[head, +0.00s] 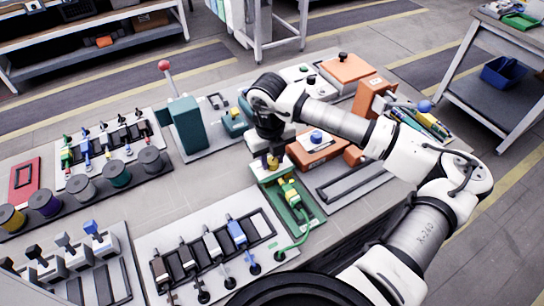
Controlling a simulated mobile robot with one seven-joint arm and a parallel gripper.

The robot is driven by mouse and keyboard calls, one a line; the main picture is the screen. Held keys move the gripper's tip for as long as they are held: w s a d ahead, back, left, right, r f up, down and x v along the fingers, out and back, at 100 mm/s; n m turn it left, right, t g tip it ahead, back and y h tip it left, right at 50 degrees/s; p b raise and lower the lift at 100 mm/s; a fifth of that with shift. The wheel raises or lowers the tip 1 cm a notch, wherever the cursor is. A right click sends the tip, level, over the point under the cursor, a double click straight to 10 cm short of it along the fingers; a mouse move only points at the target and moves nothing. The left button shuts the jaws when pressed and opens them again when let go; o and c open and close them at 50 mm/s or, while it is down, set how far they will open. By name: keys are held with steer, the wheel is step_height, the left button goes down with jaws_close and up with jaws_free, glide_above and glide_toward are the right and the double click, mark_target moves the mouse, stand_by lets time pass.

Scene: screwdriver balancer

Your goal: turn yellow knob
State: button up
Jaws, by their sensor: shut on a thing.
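My gripper (271,150) points down over the middle of the bench, at the far end of the green tray. It is shut on a yellow knob (273,163), which shows just below the fingers. The knob sits on a small pale-topped green base (262,170). The fingers and wrist hide the knob's upper part, so its turn angle cannot be told. A second small yellow piece (235,113) shows on a teal box left of my wrist.
A green tray (311,220) with a green-yellow tool and cord lies in front. An orange box with a blue knob (316,137) stands close right. A teal block with a red-ball lever (165,66) stands left. Switch rows (237,233) and spools (82,188) crowd the bench.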

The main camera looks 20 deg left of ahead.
steer(key=shift+f+b, duration=0.1)
steer(key=shift+b, duration=0.4)
steer(key=shift+f+n+b, duration=0.2)
steer(key=shift+n+b, duration=0.5)
steer(key=shift+b, duration=0.35)
steer(key=n+b, duration=0.2)
steer(key=b, duration=0.2)
steer(key=n+b, duration=0.7)
steer(key=shift+r+n, duration=0.15)
steer(key=shift+n, duration=0.25)
steer(key=n+b, duration=0.3)
steer(key=n, duration=0.3)
steer(key=shift+r+y, duration=0.1)
steer(key=shift+y, duration=0.3)
steer(key=n+b, duration=0.1)
steer(key=n, duration=0.5)
steer(key=shift+w+d+n, duration=0.1)
steer(key=shift+n, duration=0.2)
steer(key=o, duration=1)
